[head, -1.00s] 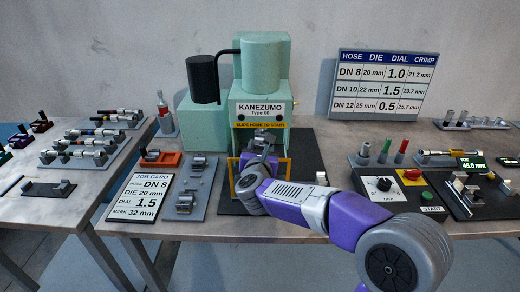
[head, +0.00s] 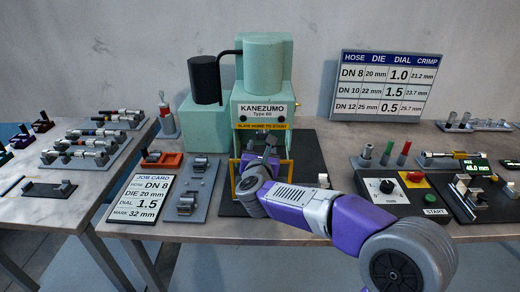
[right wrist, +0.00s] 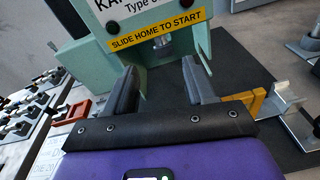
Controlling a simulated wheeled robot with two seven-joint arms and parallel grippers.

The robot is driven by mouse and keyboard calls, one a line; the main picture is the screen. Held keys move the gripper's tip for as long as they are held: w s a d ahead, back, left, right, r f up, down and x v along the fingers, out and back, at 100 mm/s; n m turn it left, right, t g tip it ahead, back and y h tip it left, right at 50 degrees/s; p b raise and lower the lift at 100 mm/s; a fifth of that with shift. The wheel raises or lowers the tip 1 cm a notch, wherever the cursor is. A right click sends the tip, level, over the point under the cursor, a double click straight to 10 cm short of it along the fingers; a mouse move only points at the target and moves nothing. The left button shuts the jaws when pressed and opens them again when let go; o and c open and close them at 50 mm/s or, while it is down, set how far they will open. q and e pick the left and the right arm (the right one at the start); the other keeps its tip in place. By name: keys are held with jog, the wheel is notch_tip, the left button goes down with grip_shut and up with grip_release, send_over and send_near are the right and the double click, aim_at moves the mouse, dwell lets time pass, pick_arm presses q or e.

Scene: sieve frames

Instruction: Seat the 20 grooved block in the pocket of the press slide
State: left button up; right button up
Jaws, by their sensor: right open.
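The press (head: 263,75) is green, with a sign reading KANEZUMO Type 60, and stands at the back of the bench. My right gripper (head: 266,150) is in front of its opening, fingers pointing at the press. In the right wrist view the right gripper (right wrist: 160,78) has its fingers apart with nothing between them. A small grey metal part (right wrist: 162,42) shows in the press opening beyond the fingers; I cannot tell whether it is the 20 block. The slide's pocket is hidden by my arm and gripper. My left gripper is out of view.
A grey tray (head: 196,187) with metal blocks stands left of the press, beside the job card (head: 140,197). A yellow frame (right wrist: 257,102) is close to my right finger. The control box (head: 405,194) is at right. The dark mat (right wrist: 240,75) has bare room.

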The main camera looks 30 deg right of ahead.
jog(key=f+p+v, duration=0.1)
jog(key=v, duration=0.6)
jog(key=shift+s+a+r, duration=0.2)
jog(key=shift+s+r, duration=0.05)
jog(key=shift+r, duration=0.25)
